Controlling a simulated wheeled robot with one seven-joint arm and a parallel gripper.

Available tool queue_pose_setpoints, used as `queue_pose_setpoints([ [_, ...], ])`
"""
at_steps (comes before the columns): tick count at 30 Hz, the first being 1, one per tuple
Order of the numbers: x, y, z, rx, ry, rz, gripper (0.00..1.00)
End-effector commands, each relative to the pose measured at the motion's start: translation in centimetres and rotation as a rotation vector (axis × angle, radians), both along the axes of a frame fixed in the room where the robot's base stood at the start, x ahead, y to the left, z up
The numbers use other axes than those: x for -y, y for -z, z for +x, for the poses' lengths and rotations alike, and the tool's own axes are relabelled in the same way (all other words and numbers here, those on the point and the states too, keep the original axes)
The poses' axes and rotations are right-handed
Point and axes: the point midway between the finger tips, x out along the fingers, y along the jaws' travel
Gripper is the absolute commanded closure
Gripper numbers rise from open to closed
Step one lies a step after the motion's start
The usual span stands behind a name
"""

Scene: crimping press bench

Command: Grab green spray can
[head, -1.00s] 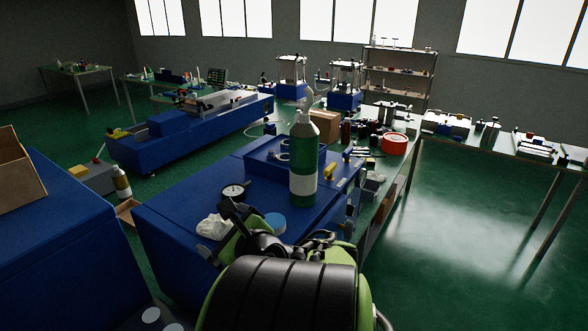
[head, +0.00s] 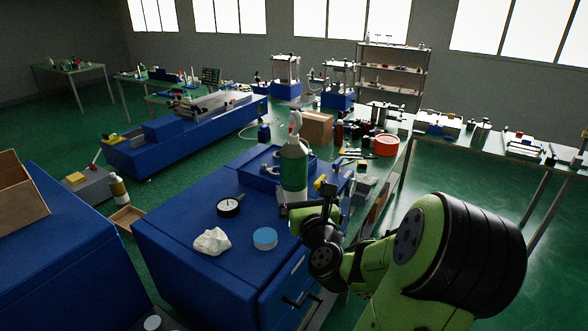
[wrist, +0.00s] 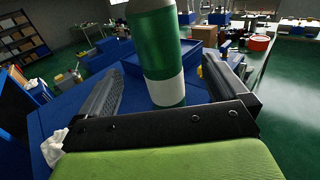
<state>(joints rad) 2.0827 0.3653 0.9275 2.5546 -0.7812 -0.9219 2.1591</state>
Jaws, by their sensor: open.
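The green spray can (head: 294,170) stands upright on the blue bench top, with a pale band low on its body and a light nozzle top. In the wrist view the can (wrist: 158,45) stands between the two dark fingers of my gripper (wrist: 165,75). The fingers are open, with visible gaps on both sides of the can. In the head view my gripper (head: 306,204) is low at the can's near side and hides its lower part. The can's top is cut off in the wrist view.
A blue tray (head: 258,178) lies just behind the can. A dial gauge (head: 229,207), a crumpled white cloth (head: 211,242) and a blue round tin (head: 265,238) lie on the bench to the left and front. A yellow-handled item (head: 320,183) is close on the right.

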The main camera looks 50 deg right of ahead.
Motion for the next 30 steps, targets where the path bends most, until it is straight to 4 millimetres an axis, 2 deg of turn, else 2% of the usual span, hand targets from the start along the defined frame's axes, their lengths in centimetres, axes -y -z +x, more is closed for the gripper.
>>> queue_pose_setpoints([
  [2,0.1,-0.3,0.8,-0.003,-0.008,0.010,0.00],
  [6,2.4,-0.2,3.3,-0.006,-0.007,0.001,0.00],
  [11,3.8,0.0,4.7,-0.007,-0.004,0.001,0.00],
  [18,6.6,-0.2,7.9,-0.006,-0.004,0.001,0.00],
  [26,7.1,0.0,8.4,-0.008,-0.001,0.000,0.00],
  [30,7.1,0.0,8.3,-0.008,-0.001,0.000,0.18],
])
